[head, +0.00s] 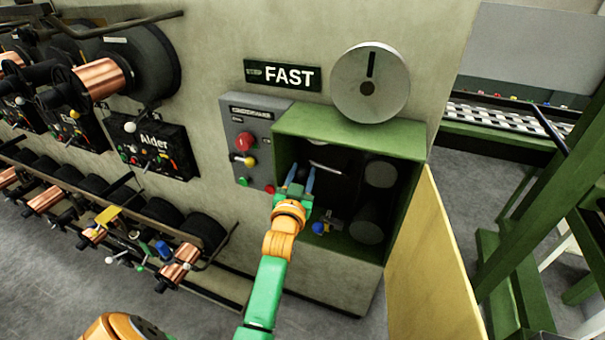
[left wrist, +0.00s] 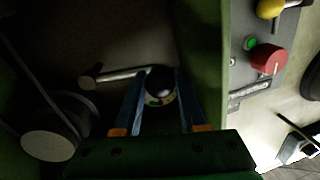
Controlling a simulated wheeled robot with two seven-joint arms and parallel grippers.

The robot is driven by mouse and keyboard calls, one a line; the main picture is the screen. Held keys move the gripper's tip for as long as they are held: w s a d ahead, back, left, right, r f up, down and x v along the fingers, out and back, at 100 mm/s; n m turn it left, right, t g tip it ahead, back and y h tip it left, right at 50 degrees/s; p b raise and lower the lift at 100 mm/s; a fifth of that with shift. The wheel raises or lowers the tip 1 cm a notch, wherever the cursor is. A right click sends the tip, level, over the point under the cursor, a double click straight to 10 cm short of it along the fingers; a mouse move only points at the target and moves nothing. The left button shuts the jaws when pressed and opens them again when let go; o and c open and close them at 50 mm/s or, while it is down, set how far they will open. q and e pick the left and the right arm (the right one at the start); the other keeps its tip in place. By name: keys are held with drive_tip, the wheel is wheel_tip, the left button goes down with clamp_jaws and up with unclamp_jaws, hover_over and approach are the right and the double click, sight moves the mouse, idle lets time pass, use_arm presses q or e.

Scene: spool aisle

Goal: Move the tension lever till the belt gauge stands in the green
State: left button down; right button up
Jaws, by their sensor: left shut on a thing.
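The tension lever is a thin pale metal rod (head: 325,168) inside the open green cabinet (head: 350,138). In the left wrist view the rod (left wrist: 120,75) runs from a round pivot to a dark ball knob (left wrist: 160,79). My left gripper (head: 300,178) reaches into the cabinet; its blue fingers (left wrist: 158,108) are shut on this knob, one on each side. A small round face with coloured marks, seemingly the belt gauge (left wrist: 159,100), shows just behind the knob. The knob hides part of it, and I cannot read its needle. My right gripper is not in view.
Two rollers (head: 380,173) (head: 367,222) and a blue knob (head: 318,228) sit inside the cabinet. Its yellow door (head: 430,265) stands open at the right. A grey control box (head: 250,150) adjoins the left side. Spool racks (head: 140,70) line the far left.

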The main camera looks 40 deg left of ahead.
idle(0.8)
use_arm(q)
drive_tip(key=shift+r+m+p, duration=0.3)
drive_tip(key=shift+r+p, duration=0.15)
drive_tip(key=shift+p, duration=0.05)
drive_tip(key=shift+f, duration=0.15)
drive_tip(key=shift+c, duration=2.3)
unclamp_jaws()
drive_tip(key=b+v, duration=0.1)
drive_tip(key=v, duration=0.6)
drive_tip(key=shift+s+d, duration=0.1)
